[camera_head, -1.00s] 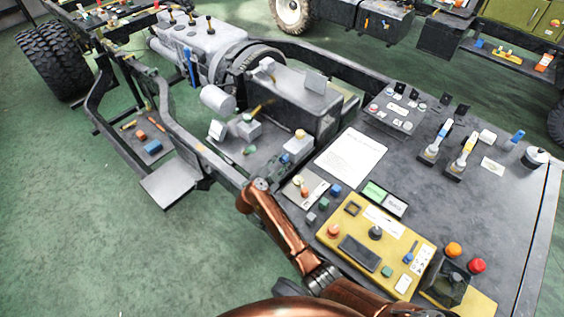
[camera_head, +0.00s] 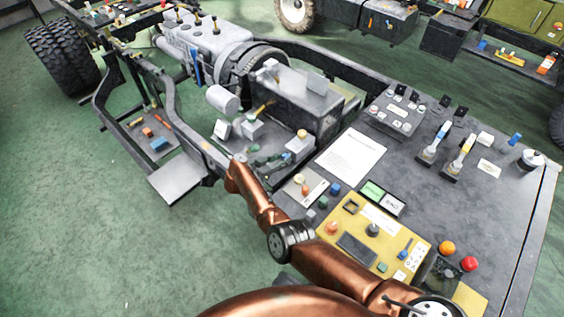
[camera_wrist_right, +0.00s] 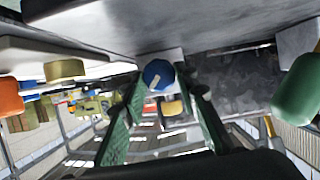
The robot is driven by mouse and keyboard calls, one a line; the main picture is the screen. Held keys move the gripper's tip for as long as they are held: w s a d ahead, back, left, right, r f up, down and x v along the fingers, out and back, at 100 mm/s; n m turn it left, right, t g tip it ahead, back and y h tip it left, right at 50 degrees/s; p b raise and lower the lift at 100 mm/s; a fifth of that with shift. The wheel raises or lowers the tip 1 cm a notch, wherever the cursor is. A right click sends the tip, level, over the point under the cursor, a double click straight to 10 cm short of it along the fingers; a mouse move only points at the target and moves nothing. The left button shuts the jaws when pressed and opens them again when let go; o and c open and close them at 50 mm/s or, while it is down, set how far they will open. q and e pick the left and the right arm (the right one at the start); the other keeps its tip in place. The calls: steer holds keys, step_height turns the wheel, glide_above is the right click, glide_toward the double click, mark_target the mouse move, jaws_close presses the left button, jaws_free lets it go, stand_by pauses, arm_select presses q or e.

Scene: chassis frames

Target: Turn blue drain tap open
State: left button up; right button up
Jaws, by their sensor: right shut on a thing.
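The blue drain tap (camera_wrist_right: 158,74) shows in the right wrist view as a round blue knob with a pale mark on its face. It sits between the fingertips of my right gripper (camera_wrist_right: 162,88), whose green-padded fingers are shut on it. In the head view my right gripper (camera_head: 270,158) reaches in at the chassis frame, beside the block with the orange-topped knob (camera_head: 302,134). The tap is too small and covered there to make out clearly. My left gripper is not in view.
In the right wrist view an orange knob (camera_wrist_right: 10,97) and a brass-coloured knob (camera_wrist_right: 64,70) are at left, and a green knob (camera_wrist_right: 298,88) is at right. A grey surface lies close above.

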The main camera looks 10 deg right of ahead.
steer(key=n+b, duration=0.1)
steer(key=b, duration=0.1)
steer(key=n+g+h+b, duration=0.1)
steer(key=b, duration=0.2)
steer(key=f+n+g+b, duration=0.1)
steer(key=n+b, duration=0.1)
steer(key=b, duration=0.1)
steer(key=shift+w+a+h, duration=0.2)
steer(key=shift+w+h, duration=0.1)
steer(key=shift+r+n+h+b, duration=0.15)
steer(key=shift+n+h+b, duration=0.15)
steer(key=shift+n+b, duration=0.35)
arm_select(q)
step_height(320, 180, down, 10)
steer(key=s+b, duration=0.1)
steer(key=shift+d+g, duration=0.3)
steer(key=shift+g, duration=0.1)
arm_select(e)
steer(key=shift+r+n+g, duration=0.2)
steer(key=shift+n+g, duration=0.05)
steer(key=shift+g, duration=0.15)
steer(key=shift+c, duration=0.2)
steer(key=o, duration=0.9)
